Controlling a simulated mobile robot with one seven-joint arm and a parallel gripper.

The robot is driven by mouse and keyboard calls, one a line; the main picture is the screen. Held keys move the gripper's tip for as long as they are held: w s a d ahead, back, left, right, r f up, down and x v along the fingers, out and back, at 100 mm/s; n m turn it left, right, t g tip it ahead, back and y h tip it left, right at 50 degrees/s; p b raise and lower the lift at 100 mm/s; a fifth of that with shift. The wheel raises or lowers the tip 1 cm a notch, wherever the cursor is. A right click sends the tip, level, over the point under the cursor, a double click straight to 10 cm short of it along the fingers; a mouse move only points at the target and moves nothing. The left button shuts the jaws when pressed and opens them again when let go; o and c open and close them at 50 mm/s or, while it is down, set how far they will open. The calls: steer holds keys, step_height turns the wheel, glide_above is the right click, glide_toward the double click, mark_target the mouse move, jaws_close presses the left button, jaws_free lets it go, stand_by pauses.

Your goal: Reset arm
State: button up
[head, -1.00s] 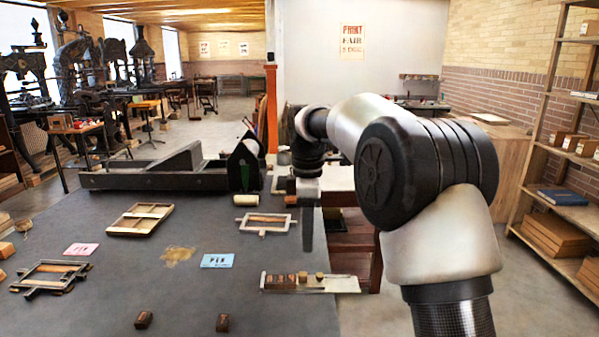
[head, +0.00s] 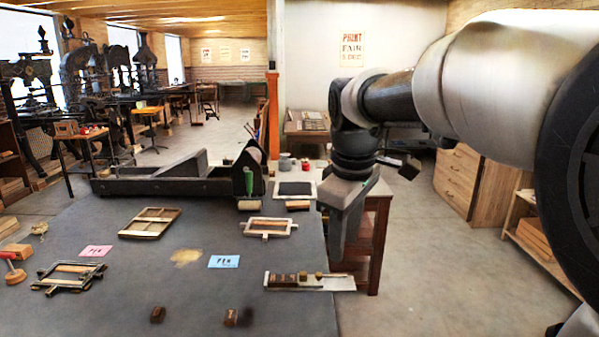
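My arm reaches in from the right of the head view, its wrist bent downward. My gripper (head: 340,250) points down just past the right edge of the dark table (head: 130,290). It overlaps a brown wooden stand behind it. The fingers are seen nearly edge-on, so I cannot tell whether they are apart. No object shows clearly between them. The metal composing stick (head: 340,282) with small type blocks lies on the table just below the gripper in the picture.
A dark press bed (head: 160,186) with a roller stands along the table's back. Frames (head: 150,223), pink (head: 96,251) and blue cards (head: 224,262), and two small dark blocks (head: 157,314) lie on the table. The brown stand (head: 375,235) is beside it. Open floor lies right of the stand.

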steer(key=s+d+m+t+p, duration=0.1)
steer(key=s+d+m+p, duration=0.1)
steer(key=s+m, duration=0.3)
steer(key=s+d+m+t+p, duration=0.2)
steer(key=s+m, duration=0.3)
steer(key=s, duration=0.8)
steer(key=shift+s+d+r+m, duration=0.3)
steer(key=shift+s+d, duration=0.1)
steer(key=shift+d, duration=0.5)
